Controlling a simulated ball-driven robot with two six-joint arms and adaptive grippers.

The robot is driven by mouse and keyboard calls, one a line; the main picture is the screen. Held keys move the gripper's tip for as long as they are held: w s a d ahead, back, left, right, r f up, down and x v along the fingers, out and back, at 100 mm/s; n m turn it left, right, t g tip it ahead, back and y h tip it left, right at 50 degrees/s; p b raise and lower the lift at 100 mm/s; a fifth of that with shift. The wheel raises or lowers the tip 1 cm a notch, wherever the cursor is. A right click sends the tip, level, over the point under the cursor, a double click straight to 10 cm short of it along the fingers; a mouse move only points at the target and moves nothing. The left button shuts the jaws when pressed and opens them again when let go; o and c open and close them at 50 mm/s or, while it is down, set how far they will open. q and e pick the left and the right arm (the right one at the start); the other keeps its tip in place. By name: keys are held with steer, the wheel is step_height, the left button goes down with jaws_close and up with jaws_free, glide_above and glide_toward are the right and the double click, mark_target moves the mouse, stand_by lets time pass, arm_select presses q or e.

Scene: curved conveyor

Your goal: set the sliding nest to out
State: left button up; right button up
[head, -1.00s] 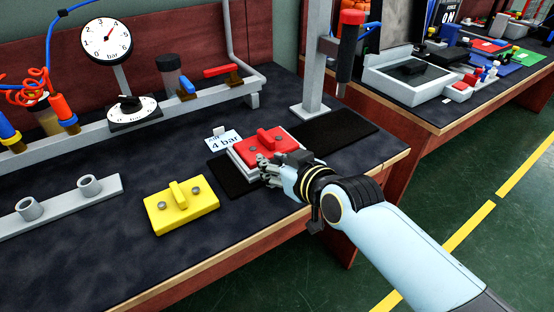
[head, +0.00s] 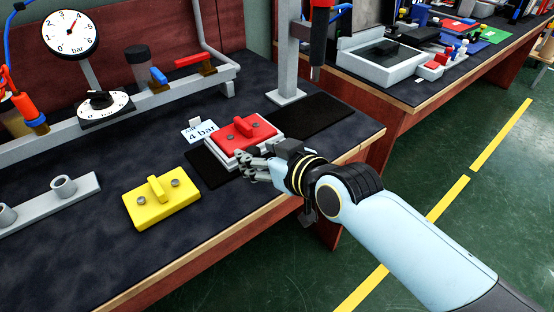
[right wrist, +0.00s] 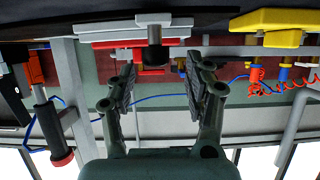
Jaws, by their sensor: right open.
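My right gripper (head: 249,166) is at the nest's front side, low over the bench. In the right wrist view, which is upside down, its two fingers (right wrist: 158,76) are apart with nothing clamped. A short grey knob with a dark end (right wrist: 154,44) sticks out from the nest towards the gap between them. Whether the fingers reach around it is unclear. My left gripper is out of view.
A yellow plate (head: 162,199) lies left of the nest. A "4 bar" card (head: 200,131) stands behind it. The bench's wooden front edge (head: 235,235) runs below my gripper.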

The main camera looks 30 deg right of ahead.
steer(key=v, duration=0.8)
steer(key=shift+s, duration=0.25)
